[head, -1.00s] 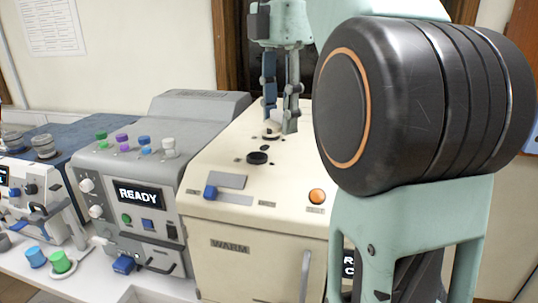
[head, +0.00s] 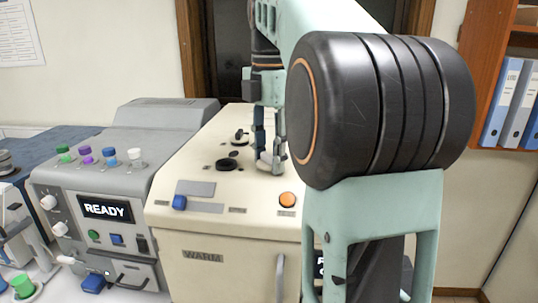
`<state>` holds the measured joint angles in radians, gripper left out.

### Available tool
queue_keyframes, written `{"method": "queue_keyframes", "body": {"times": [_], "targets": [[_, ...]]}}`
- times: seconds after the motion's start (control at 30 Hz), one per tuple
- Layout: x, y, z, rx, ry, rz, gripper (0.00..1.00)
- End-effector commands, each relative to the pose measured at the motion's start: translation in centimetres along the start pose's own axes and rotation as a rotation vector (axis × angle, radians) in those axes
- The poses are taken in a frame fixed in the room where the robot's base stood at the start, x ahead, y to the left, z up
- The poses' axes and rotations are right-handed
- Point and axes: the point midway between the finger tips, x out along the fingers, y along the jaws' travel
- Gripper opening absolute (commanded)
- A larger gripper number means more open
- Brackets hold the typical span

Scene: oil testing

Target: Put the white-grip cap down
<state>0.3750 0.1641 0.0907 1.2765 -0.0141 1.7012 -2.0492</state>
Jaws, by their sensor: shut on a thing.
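My gripper (head: 269,148) is shut on a small pale cap (head: 265,161), apparently the white-grip cap. It holds the cap over the right side of the top of the cream WARM machine (head: 215,215). Whether the cap touches the surface cannot be told. The fingers and my arm hide part of it. A dark round opening (head: 240,137) shows to the left of and behind the gripper. A black round cap (head: 226,165) sits nearer the front on the same top.
An orange button (head: 287,199) and a blue switch (head: 179,202) are on the machine's front slope. The grey READY machine (head: 100,205) with several coloured knobs stands to the left. Free top surface lies around the gripper. Binders (head: 505,100) stand on a shelf at right.

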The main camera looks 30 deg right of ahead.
Motion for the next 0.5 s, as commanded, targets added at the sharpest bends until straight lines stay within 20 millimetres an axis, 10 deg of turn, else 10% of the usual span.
{"method": "queue_keyframes", "body": {"times": [0.27,0.3,0.5], "targets": [[0.4,0.01,-0.01,0.0,0.0,0.0,0.24],[0.28,0.02,-0.01,0.0,0.0,0.001,0.41],[0.26,0.02,-0.01,0.0,0.0,0.0,0.54]]}}
